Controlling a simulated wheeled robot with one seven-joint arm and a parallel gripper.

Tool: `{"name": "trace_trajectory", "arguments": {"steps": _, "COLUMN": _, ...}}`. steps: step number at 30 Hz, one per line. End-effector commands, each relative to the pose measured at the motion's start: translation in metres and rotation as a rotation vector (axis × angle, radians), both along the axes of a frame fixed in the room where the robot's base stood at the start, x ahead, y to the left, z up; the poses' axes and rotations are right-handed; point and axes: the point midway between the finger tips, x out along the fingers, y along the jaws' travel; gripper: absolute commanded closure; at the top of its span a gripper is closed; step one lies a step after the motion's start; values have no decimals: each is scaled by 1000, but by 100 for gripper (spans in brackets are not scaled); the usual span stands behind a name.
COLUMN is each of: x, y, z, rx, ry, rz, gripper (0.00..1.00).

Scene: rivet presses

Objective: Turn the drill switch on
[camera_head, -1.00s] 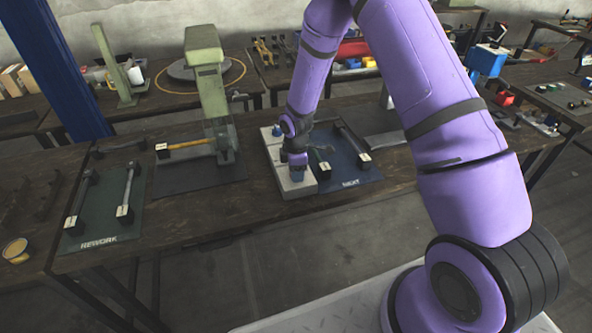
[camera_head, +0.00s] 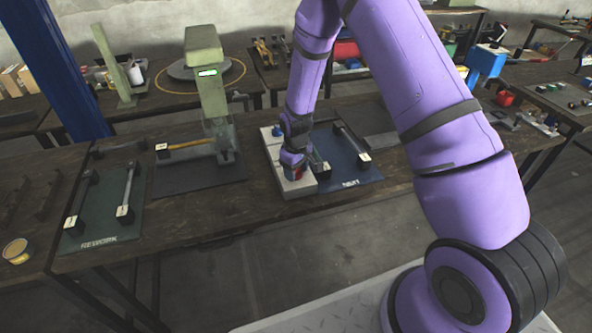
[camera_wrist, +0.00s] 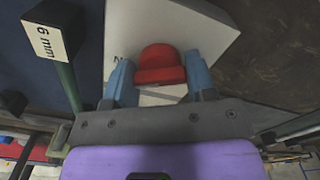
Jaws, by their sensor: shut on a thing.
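A white switch box (camera_head: 298,189) stands on the dark workbench beside the navy mat; it fills the top of the wrist view too (camera_wrist: 190,32). A red knob (camera_wrist: 160,62) sits on the box, and a blue knob (camera_head: 277,131) is on its far part. My gripper (camera_wrist: 159,74) is shut on the red knob, with one blue finger on each side of it. In the head view my gripper (camera_head: 296,172) is low over the near end of the box. The green press (camera_head: 209,95) to the left shows a lit green-white lamp (camera_head: 207,72) on its head.
The navy mat (camera_head: 350,170), right of the box, holds a rod in black blocks. Left are a dark mat (camera_head: 190,176) under the press and a green REWORK mat (camera_head: 100,225) with rods. A wrist-view block (camera_wrist: 45,42) reads "6 mm". The bench front is clear.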

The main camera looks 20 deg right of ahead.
Motion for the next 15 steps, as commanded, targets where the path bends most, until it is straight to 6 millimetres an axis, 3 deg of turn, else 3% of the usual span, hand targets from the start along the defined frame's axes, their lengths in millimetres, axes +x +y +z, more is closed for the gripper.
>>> {"name": "trace_trajectory", "arguments": {"steps": 15, "x": 0, "y": 0, "z": 0, "rx": 0, "ry": 0, "rz": -192, "gripper": 73}}
